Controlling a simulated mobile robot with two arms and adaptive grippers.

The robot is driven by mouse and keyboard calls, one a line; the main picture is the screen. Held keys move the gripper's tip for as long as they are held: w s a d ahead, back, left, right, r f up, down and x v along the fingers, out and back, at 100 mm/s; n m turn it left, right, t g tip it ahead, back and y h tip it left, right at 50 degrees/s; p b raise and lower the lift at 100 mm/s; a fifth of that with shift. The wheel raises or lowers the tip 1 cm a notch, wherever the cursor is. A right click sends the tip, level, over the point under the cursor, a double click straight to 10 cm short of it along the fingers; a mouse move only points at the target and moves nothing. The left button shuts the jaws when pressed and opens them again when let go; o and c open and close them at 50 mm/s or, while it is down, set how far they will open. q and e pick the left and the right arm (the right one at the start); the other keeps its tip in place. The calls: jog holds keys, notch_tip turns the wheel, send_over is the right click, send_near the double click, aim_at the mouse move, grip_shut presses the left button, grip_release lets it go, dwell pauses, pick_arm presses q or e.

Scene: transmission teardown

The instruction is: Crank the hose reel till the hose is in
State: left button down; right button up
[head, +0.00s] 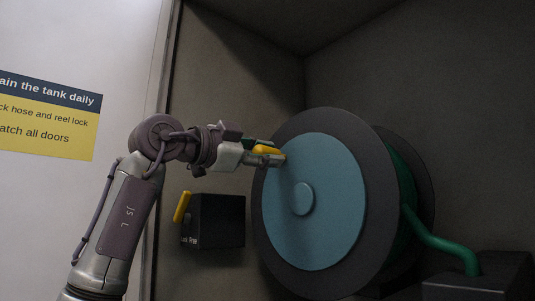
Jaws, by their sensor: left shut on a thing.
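The hose reel (331,223) stands in a dark compartment, with a blue disc and round hub on its near face. The green hose (437,240) is wound behind the near flange, and a length of it runs from the reel's right side down to a dark box. My left gripper (270,155) is at the upper left of the blue disc, shut on the yellow crank handle (266,150). The gripper's fingers partly cover the handle. My right gripper is not in view.
A dark box (216,221) with a yellow lever (182,207) is on the wall left of the reel; its label is only partly readable. Another dark box (480,280) is at the lower right. A yellow and navy sign (45,115) is on the pale panel at left.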

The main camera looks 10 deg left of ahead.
pick_arm(q)
jog(key=c, duration=0.8)
grip_release()
jog(key=shift+a+f, duration=0.1)
jog(key=shift+a, duration=0.15)
jog(key=shift+s, duration=0.15)
jog(key=v, duration=1.1)
jog(key=shift+s+a, duration=0.3)
